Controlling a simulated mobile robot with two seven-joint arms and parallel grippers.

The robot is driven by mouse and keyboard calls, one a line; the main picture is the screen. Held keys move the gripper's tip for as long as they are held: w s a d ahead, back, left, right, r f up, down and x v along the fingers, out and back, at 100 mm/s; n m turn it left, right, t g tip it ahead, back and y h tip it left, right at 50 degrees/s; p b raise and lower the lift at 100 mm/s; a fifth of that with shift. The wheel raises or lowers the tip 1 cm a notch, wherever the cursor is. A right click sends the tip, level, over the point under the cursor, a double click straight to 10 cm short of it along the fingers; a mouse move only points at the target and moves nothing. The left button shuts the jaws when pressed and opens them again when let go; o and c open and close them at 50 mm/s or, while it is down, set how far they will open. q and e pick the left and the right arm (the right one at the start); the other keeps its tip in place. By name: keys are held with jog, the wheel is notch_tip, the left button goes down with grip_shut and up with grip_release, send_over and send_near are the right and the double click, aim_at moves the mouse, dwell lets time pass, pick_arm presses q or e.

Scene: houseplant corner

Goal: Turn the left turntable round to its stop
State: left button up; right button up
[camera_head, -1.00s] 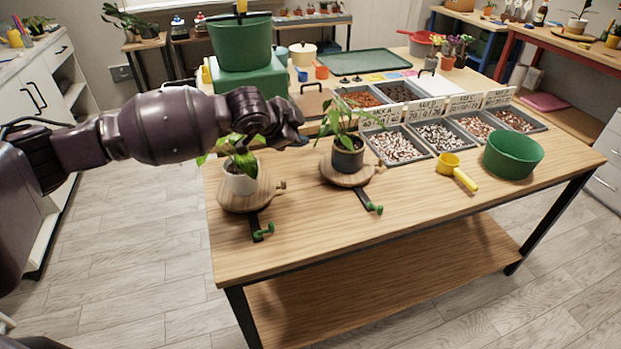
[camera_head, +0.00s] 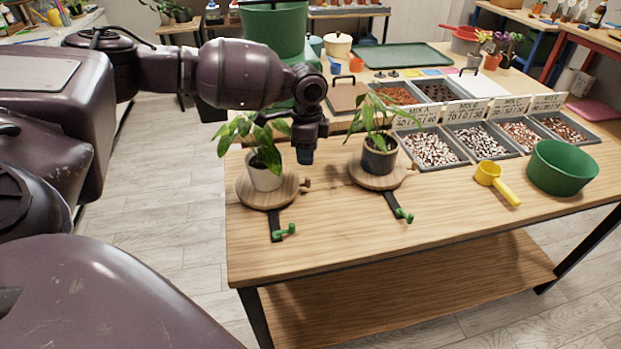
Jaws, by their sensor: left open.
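The left turntable (camera_head: 268,196) is a round wooden disc near the table's left edge, with a small wooden peg (camera_head: 304,184) at its right rim. A white pot (camera_head: 266,178) with a leafy plant stands on it. A dark bar with a green stop (camera_head: 286,231) reaches from it toward the front. The right turntable (camera_head: 378,179) carries a dark pot (camera_head: 379,160) with a plant, and has its own green stop (camera_head: 404,215). My left gripper (camera_head: 304,157) points down, open, just behind and above the left turntable's peg, apparently not touching it. My right gripper is not in view.
Grey bins of pebbles (camera_head: 432,150) with label cards stand behind on the right. A yellow scoop (camera_head: 497,184) and a green bowl (camera_head: 561,168) are at the right. A big green pot (camera_head: 272,32) stands at the back. The table's front strip (camera_head: 330,238) is clear.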

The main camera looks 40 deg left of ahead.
aim_at(308, 178)
pick_arm(q)
notch_tip(308, 178, down, 8)
jog(key=shift+f+b, duration=0.2)
jog(key=shift+b, duration=0.6)
jog(key=shift+f, duration=0.35)
jog(key=shift+c, duration=0.3)
grip_shut()
